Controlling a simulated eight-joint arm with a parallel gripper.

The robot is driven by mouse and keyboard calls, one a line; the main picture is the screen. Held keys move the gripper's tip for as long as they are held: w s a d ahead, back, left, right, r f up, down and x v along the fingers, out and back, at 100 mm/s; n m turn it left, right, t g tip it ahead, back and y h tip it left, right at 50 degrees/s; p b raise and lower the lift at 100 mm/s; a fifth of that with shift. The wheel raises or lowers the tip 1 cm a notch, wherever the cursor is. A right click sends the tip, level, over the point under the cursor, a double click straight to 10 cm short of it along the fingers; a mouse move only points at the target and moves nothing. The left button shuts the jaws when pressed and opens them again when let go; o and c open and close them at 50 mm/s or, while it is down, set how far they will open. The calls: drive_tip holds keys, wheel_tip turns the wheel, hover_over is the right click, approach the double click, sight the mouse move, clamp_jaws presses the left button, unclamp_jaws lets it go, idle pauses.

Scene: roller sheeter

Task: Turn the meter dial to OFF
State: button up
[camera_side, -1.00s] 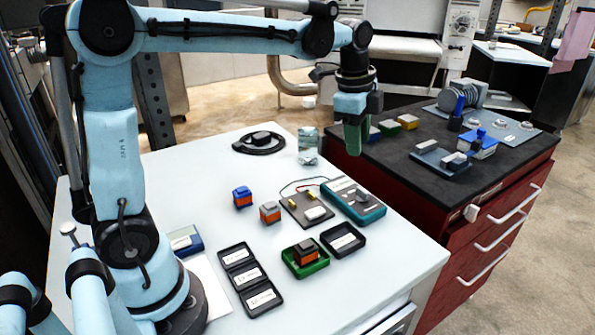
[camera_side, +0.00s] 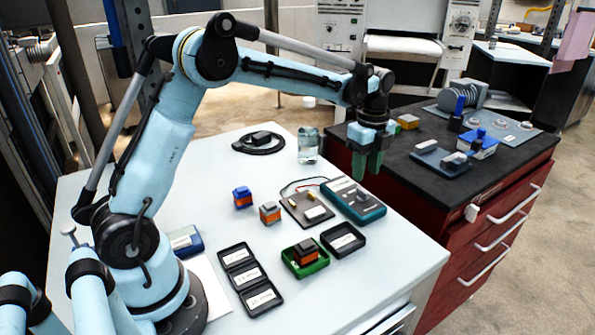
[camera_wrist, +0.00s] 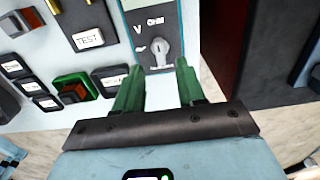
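The meter (camera_side: 366,213) is a teal case with a dark face, lying on the white table. Its grey dial (camera_wrist: 160,48) shows in the wrist view, with "V" and "Ohm" marks above it; a smaller mark to its left is too blurred to read, and I cannot tell where the dial points. My gripper (camera_side: 366,165) has green fingers and hangs above the far end of the meter. In the wrist view my gripper (camera_wrist: 159,66) is open and empty, its fingertips apart on either side of the dial's line, not touching it.
A test board (camera_side: 307,209) lies left of the meter. An open black tray (camera_side: 343,240), a green tray (camera_side: 312,268) holding an orange-black block, and a three-part black case (camera_side: 249,279) lie nearer. A glass jar (camera_side: 308,145) stands behind. A red cabinet (camera_side: 420,205) adjoins the right.

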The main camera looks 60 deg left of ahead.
sight(363, 189)
drive_tip(key=shift+f, duration=2.6)
drive_tip(key=shift+c, duration=0.4)
clamp_jaws()
